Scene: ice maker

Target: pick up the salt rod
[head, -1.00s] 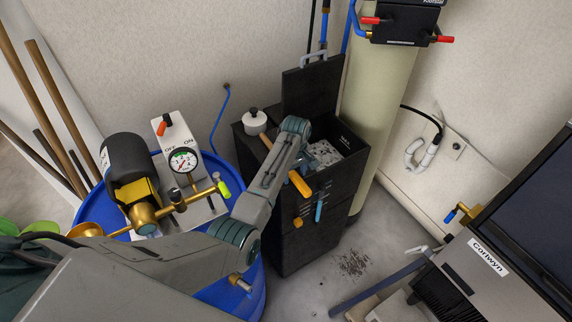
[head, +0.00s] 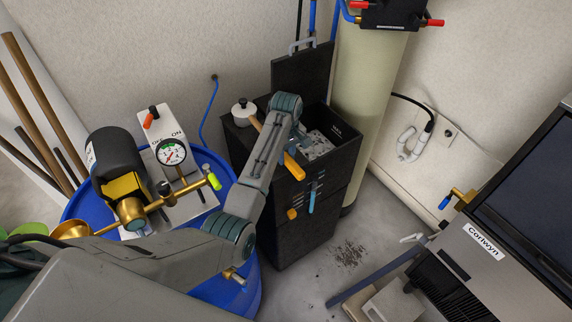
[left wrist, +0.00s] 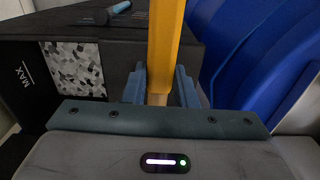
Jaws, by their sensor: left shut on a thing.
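The salt rod, a pale wooden shaft (head: 256,124) with an orange-yellow handle (head: 294,167), lies slanted over the top of the black bin (head: 290,242). In the left wrist view, its yellow handle (left wrist: 165,45) rises through the middle of the picture. I cannot tell whether the rod touches the bin. My right gripper is in neither view.
The bin's open compartment holds grey-white salt (head: 318,146); its lid (head: 300,82) stands up behind. A blue-handled tool (head: 312,200) hangs on its front. A blue barrel (head: 80,212) with a pump (head: 110,160) is left, a cream cylinder (head: 365,100) right.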

